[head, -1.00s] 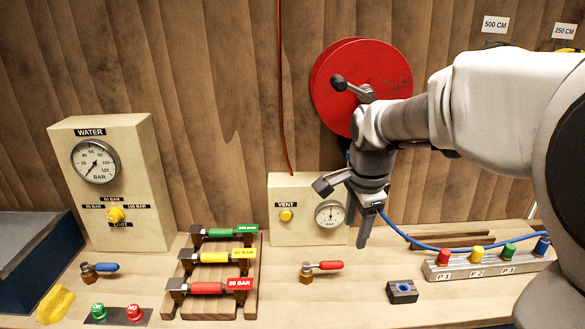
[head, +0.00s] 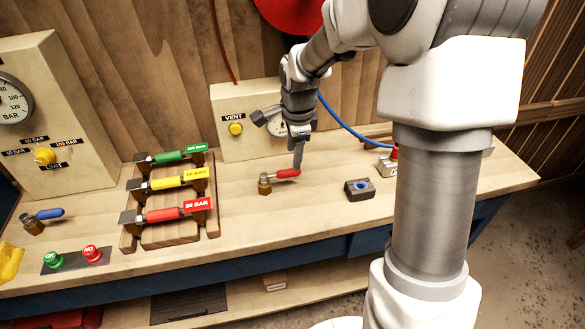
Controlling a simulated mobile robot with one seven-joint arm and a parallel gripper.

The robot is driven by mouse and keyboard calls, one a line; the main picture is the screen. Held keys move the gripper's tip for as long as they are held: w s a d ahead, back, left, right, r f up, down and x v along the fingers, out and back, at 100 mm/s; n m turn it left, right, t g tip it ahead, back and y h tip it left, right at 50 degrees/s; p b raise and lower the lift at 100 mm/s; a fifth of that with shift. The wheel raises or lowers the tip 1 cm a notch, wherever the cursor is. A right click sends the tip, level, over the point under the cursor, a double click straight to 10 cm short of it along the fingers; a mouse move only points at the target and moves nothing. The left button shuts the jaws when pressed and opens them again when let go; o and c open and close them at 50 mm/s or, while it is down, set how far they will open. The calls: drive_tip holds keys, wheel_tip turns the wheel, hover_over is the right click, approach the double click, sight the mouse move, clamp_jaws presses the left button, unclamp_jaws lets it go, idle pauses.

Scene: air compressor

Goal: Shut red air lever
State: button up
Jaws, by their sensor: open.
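The red air lever (head: 287,174) is a small red handle on a brass valve (head: 264,184) on the wooden bench top. The handle points right from the valve, roughly along the bench. My gripper (head: 298,163) points down at the right end of the red handle. Its fingertip overlaps the handle tip in the picture; I cannot tell whether they touch. The jaws are open, though only one finger shows clearly from this angle.
A vent panel (head: 232,147) stands behind the lever. A rack with red, yellow and green handles (head: 168,235) lies to the left. A dark block with a blue socket (head: 359,189) sits to the right. A blue-handled valve (head: 34,225) is far left.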

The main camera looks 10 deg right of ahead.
sight(292, 170)
drive_tip(key=f, duration=0.3)
drive_tip(key=w+f, duration=0.1)
drive_tip(key=f, duration=0.2)
drive_tip(key=shift+w+f+b, duration=0.2)
drive_tip(key=shift+b, duration=0.1)
clamp_jaws()
idle(1.1)
